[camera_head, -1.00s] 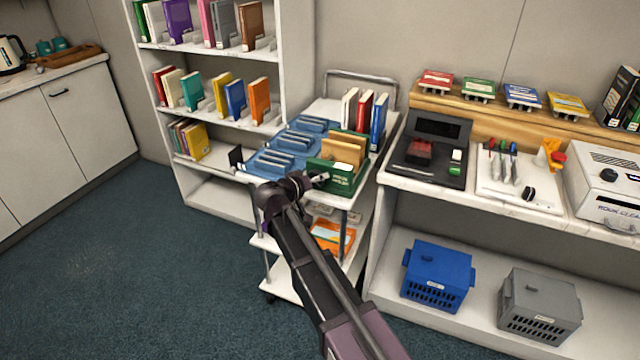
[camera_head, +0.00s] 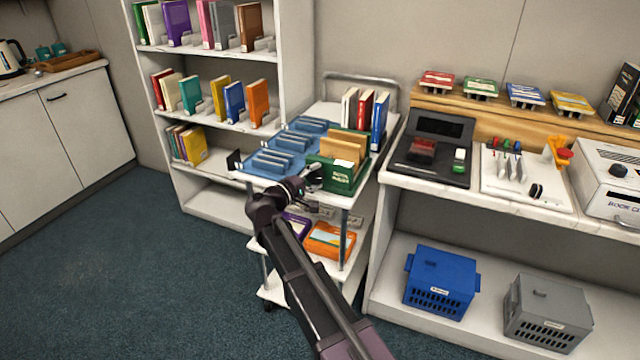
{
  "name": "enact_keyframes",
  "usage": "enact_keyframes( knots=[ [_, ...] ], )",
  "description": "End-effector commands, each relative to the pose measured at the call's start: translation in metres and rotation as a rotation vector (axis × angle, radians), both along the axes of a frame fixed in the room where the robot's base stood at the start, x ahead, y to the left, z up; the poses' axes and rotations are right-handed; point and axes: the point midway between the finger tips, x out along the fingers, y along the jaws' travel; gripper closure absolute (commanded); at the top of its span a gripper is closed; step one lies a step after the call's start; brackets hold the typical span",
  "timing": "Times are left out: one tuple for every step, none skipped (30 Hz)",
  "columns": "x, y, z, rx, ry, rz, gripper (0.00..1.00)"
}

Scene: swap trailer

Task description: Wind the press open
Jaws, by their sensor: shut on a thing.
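I cannot make out a press for certain in this view. My gripper (camera_head: 308,186) is at the front of the trolley, beside the lower left corner of a green box (camera_head: 338,178). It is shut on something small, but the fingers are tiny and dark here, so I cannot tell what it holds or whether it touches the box. My arm reaches up to it from the bottom of the picture and hides part of the trolley's lower shelves.
The trolley (camera_head: 356,198) carries blue racks (camera_head: 285,150) and upright books. On the right counter (camera_head: 482,190) are a black device (camera_head: 432,150), a white tool board (camera_head: 515,185) and a white machine (camera_head: 612,180). Blue (camera_head: 440,280) and grey (camera_head: 545,312) crates stand below. Floor at left is clear.

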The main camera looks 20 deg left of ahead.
Motion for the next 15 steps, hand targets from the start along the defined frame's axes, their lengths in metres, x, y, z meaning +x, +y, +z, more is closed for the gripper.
enact_keyframes(
  knots=[
    [0.0015, 0.0024, -0.0027, -0.047, 0.0, 0.006, 0.72],
    [0.0014, 0.0023, -0.0027, -0.076, 0.003, 0.006, 0.72],
    [0.0014, 0.0023, -0.0025, -0.114, 0.006, 0.006, 0.72],
    [0.0014, 0.0022, -0.0024, -0.143, 0.008, 0.006, 0.72],
    [0.0014, 0.0023, -0.0024, -0.171, 0.011, 0.006, 0.72],
    [0.0014, 0.0023, -0.0021, -0.209, 0.013, 0.006, 0.72],
    [0.0014, 0.0023, -0.0021, -0.237, 0.016, 0.007, 0.72],
    [0.0014, 0.0023, -0.002, -0.265, 0.018, 0.007, 0.72],
    [0.0014, 0.0022, -0.0017, -0.304, 0.021, 0.006, 0.72],
    [0.0014, 0.0021, -0.0017, -0.332, 0.024, 0.006, 0.72],
    [0.0014, 0.002, -0.0015, -0.36, 0.025, 0.006, 0.72],
    [0.0014, 0.0019, -0.0013, -0.398, 0.029, 0.005, 0.72],
    [0.0014, 0.002, -0.0012, -0.426, 0.031, 0.006, 0.72],
    [0.0014, 0.0022, -0.001, -0.456, 0.034, 0.006, 0.72],
    [0.0015, 0.0021, -0.0009, -0.493, 0.038, 0.006, 0.72]
  ],
)
